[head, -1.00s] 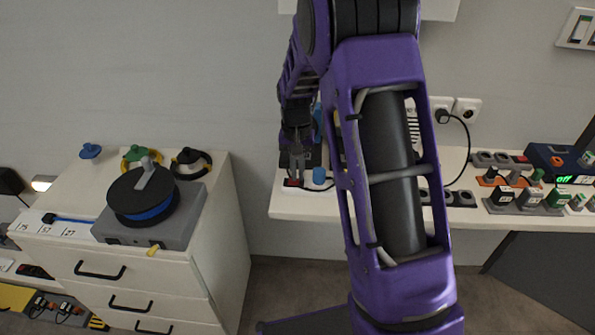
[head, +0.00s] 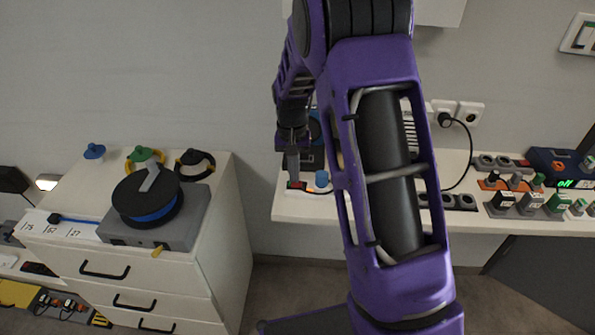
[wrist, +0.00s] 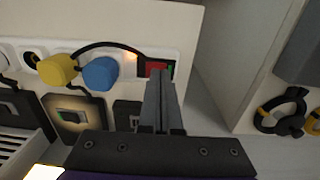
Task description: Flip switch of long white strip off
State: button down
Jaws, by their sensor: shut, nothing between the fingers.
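The long white strip (wrist: 183,52) runs across the top of the wrist view, at the edge of a white worktop. Its red switch (wrist: 153,65) is at its right end; the same red switch (head: 296,186) shows at the shelf's left end in the head view. A blue plug (wrist: 100,73) and a yellow plug (wrist: 57,70) sit in the strip left of the switch. My gripper (wrist: 160,76) is shut and empty, its fingertips right at the switch and partly covering it. I cannot tell whether they touch it, or which way the rocker lies.
A black cable arches over the blue plug. A dark box with a lit switch (wrist: 72,116) lies close to my fingers. A white drawer cabinet (head: 235,230) with a cable reel (head: 150,198) stands left, across a gap. More sockets and plugs (head: 530,203) fill the shelf's right.

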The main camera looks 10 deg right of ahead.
notch_tip(320, 180, up, 13)
jog(key=d+p, duration=0.1)
jog(key=shift+r+p, duration=0.15)
jog(key=shift+p, duration=0.25)
jog(key=shift+d, duration=0.15)
jog(key=shift+w+a+h+b, duration=0.2)
jog(key=shift+a+h+b, duration=0.35)
jog(key=shift+a, duration=0.45)
jog(key=f, duration=0.4)
jog(key=d+f+b, duration=0.1)
jog(key=f, duration=0.9)
jog(key=shift+s+d, duration=0.3)
